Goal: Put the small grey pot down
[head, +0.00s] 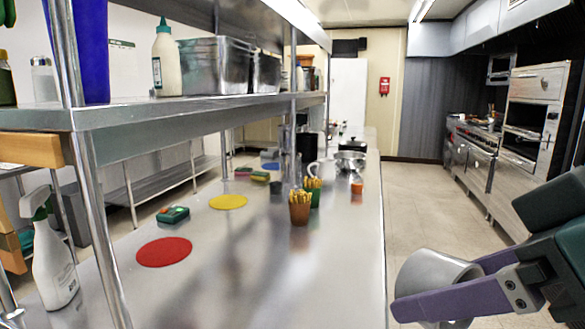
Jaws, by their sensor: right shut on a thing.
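The small grey pot (432,272) is at the lower right of the head view, held in my right gripper (440,287). The purple fingers are shut on it, one finger crossing in front of its side. The pot is tilted and hangs in the air just past the right edge of the steel counter (340,270), over the floor side. Part of the pot is hidden behind the finger. My left gripper is not in view.
On the counter lie a red disc (164,252), a yellow disc (228,202) and a green sponge-like item (173,215). A brown cup of yellow sticks (300,212) stands mid-counter. A spray bottle (52,255) and shelf post stand left. The counter's near right part is clear.

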